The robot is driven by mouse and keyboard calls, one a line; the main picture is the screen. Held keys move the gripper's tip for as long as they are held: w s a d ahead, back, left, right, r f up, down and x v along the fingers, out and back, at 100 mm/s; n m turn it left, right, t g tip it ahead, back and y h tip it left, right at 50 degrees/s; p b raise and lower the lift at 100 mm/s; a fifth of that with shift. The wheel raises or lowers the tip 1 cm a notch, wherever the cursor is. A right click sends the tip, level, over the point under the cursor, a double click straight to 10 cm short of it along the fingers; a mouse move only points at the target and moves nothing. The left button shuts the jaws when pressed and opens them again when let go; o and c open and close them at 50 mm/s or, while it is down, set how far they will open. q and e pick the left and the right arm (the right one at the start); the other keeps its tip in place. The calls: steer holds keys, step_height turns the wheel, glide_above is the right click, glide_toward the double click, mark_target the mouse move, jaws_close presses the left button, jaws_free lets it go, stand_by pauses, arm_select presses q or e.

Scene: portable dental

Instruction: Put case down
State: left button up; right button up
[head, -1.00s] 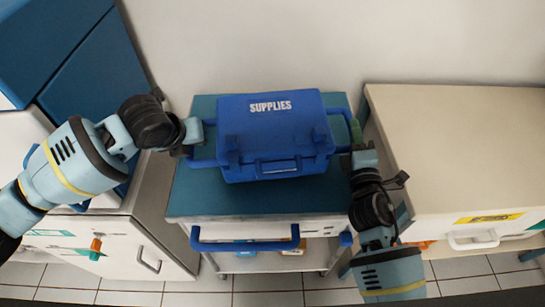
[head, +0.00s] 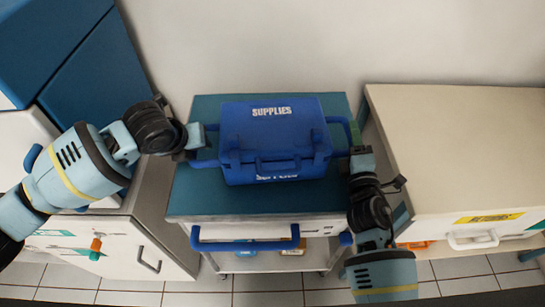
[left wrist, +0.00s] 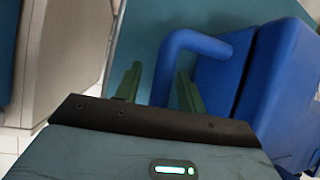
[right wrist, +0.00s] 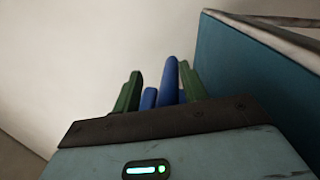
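The blue supplies case (head: 275,137) rests on the teal top of the cart (head: 260,203), lid shut, its white label facing up. Part of a second label shows low on its front. My left gripper (head: 194,141) is at the left side handle. In the left wrist view its green fingers (left wrist: 158,82) stand apart on either side of the blue handle (left wrist: 162,78), with a gap at the left finger. My right gripper (head: 352,148) is at the right side handle. In the right wrist view its fingers (right wrist: 160,88) stand apart with the blue handle (right wrist: 169,80) between them.
A cream cabinet (head: 460,150) stands close to the right of the cart, a white cabinet (head: 120,245) to the left. The wall is right behind. Bare cart top shows in front of the case.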

arm_select(q)
steer(key=o, duration=0.8)
steer(key=shift+c, duration=0.2)
arm_select(e)
steer(key=shift+r, duration=0.1)
arm_select(q)
steer(key=shift+r, duration=0.1)
steer(key=v, duration=1.2)
arm_select(e)
steer(key=o, duration=0.8)
steer(key=shift+d, duration=0.1)
steer(key=shift+s+d, duration=0.15)
steer(key=shift+d, duration=3.25)
